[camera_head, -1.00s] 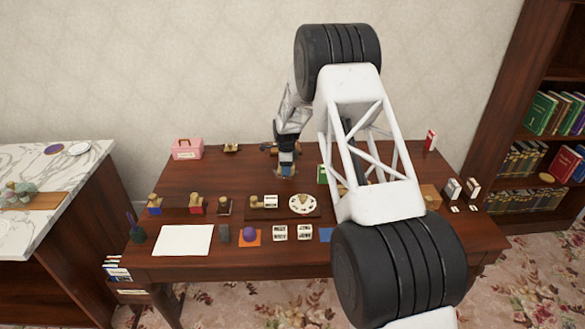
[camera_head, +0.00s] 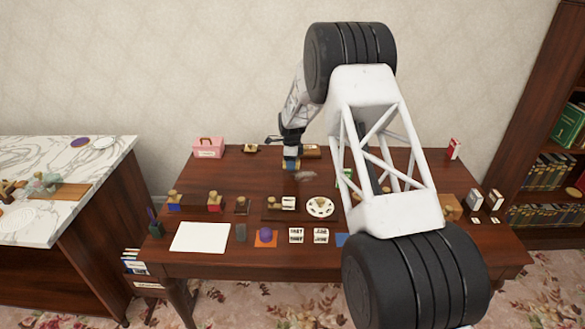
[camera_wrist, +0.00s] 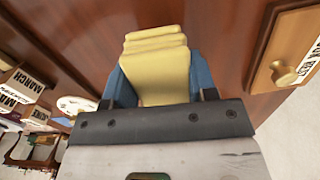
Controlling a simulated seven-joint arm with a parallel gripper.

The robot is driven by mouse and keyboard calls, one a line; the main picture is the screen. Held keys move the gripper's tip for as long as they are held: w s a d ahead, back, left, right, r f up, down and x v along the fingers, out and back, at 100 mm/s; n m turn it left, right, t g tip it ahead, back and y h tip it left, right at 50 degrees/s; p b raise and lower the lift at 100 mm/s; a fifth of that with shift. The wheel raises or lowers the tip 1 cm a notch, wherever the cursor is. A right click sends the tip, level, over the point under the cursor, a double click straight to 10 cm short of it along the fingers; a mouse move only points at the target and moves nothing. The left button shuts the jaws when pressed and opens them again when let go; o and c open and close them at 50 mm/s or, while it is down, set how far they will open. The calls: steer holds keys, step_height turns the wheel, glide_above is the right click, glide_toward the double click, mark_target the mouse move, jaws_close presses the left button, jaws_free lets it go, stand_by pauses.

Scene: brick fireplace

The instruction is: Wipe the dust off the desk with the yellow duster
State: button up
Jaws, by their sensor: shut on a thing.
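The desk (camera_head: 260,178) is dark wood with many small things on it. My gripper (camera_head: 291,166) is low over its back middle part. The wrist view shows the gripper's blue fingers (camera_wrist: 160,82) shut on the yellow duster (camera_wrist: 160,68), a folded, layered pad that sticks out beyond the fingers. In the head view the duster is too small to make out, and I cannot tell whether it touches the desk. A faint greyish patch, which looks like dust (camera_head: 305,176), lies just right of the gripper.
A pink box (camera_head: 208,148) stands at the back left. My arm hides part of the right side.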

steer(key=shift+r, duration=2.15)
steer(key=shift+s, duration=0.15)
steer(key=shift+s+f, duration=0.2)
steer(key=shift+s, duration=0.15)
steer(key=shift+f, duration=0.15)
